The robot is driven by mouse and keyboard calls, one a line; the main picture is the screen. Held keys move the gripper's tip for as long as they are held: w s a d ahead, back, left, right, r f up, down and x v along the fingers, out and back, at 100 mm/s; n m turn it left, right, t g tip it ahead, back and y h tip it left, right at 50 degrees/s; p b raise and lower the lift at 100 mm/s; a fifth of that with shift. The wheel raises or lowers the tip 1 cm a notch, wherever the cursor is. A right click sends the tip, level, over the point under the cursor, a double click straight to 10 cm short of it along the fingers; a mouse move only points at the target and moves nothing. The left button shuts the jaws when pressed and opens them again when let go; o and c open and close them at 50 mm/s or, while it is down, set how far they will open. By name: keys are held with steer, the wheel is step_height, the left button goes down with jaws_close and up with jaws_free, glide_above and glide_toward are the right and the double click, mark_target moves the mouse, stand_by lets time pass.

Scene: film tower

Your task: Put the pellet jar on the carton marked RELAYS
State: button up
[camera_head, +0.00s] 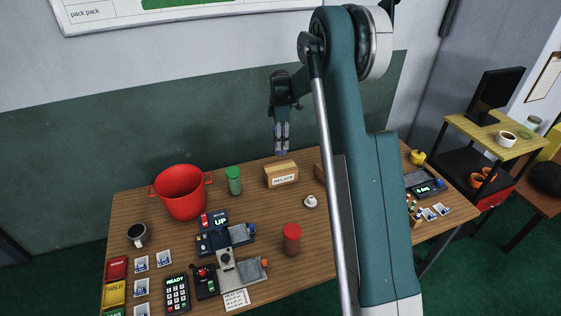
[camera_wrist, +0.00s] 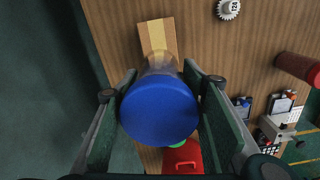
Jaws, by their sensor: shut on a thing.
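My gripper (camera_head: 281,146) is shut on a jar with a round blue lid (camera_wrist: 160,110) and a pale, clear-looking body. In the wrist view the lid sits between the two fingers and hides much of the jar. In the head view the jar is too small to make out clearly. The carton marked RELAYS (camera_head: 281,176) stands at the back of the wooden table, below my gripper. In the wrist view the carton (camera_wrist: 157,36) shows just past the jar's far end. The jar is held in the air, apart from the table.
A green jar (camera_head: 233,181) and a red bucket (camera_head: 180,192) stand left of the carton. Devices fill the front left.

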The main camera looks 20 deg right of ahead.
mark_target(280, 154)
steer(key=shift+f, duration=2.6)
steer(key=shift+f, duration=0.1)
steer(key=shift+f, duration=1.8)
steer(key=shift+f, duration=0.15)
steer(key=o, duration=1)
steer(key=shift+o, duration=0.2)
steer(key=shift+r, duration=0.2)
step_height(280, 154, up, 12)
